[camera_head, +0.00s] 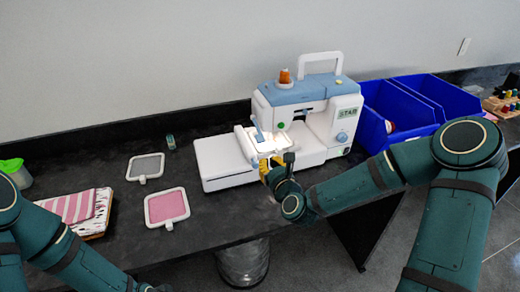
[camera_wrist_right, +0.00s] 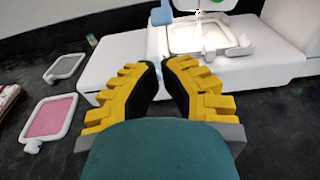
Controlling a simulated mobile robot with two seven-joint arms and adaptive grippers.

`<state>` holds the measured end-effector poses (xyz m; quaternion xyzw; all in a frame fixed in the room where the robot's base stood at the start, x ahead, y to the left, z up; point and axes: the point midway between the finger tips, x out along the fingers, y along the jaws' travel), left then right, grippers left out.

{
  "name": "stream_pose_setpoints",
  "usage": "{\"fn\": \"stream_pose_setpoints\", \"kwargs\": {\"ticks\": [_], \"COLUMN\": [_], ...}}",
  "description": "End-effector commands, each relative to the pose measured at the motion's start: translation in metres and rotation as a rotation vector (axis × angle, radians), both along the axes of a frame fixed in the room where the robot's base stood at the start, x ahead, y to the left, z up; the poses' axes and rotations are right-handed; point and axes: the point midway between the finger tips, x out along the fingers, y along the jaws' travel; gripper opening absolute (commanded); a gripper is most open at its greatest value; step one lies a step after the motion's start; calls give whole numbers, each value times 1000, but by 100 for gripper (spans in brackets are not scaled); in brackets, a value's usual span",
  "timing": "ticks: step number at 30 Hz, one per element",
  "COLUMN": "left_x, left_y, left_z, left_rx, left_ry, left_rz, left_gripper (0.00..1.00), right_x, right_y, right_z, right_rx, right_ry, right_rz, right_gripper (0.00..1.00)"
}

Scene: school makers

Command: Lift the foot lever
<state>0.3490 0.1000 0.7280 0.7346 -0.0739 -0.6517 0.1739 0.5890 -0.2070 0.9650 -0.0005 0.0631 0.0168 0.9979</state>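The white and blue sewing machine (camera_head: 283,92) stands on the black table. A small pale blue lever (camera_head: 257,130) sits at its needle area, upright above the lit plate; I take it for the foot lever. A blue part also shows at the top of the right wrist view (camera_wrist_right: 162,13). My right gripper (camera_head: 268,170) is just in front of the machine, apart from the lever. In the wrist view its yellow fingers (camera_wrist_right: 161,68) have a narrow gap with nothing between them. My left arm comes in at lower left; its gripper is beyond the frame's edge.
Blue bins (camera_head: 385,108) stand right of the machine. A pink framed pad (camera_head: 167,207), a grey framed pad (camera_head: 146,166) and striped cloth (camera_head: 70,206) lie to the left. A small spool (camera_head: 170,142) stands behind them. The table's front edge is close to my right arm.

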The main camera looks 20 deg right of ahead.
Motion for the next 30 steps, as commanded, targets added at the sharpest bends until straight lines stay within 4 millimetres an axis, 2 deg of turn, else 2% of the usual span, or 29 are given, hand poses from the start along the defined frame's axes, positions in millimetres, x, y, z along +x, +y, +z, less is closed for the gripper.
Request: {"fn": "stream_pose_setpoints", "kwargs": {"ticks": [5, 12, 18, 24, 30], "left_x": [1, 2, 2, 3, 3], "left_y": [0, 0, 0, 0, 0], "left_z": [-3, -8, -11, -12, -11], "left_rx": [0, 1, 1, 1, 1], "left_ry": [-1, -4, -6, -6, -6], "left_rz": [0, 0, 1, 1, 1], "left_gripper": [47, 47, 47, 47, 47], "right_x": [16, 57, 85, 97, 98], "right_y": [1, 3, 4, 4, 4], "right_z": [-2, -8, -12, -13, -13], "right_rx": [0, 0, -1, -2, -2], "right_ry": [-2, -1, 1, 0, 1], "right_rz": [0, 0, 1, 1, 1], "right_gripper": [0, 0, 0, 0, 0]}}
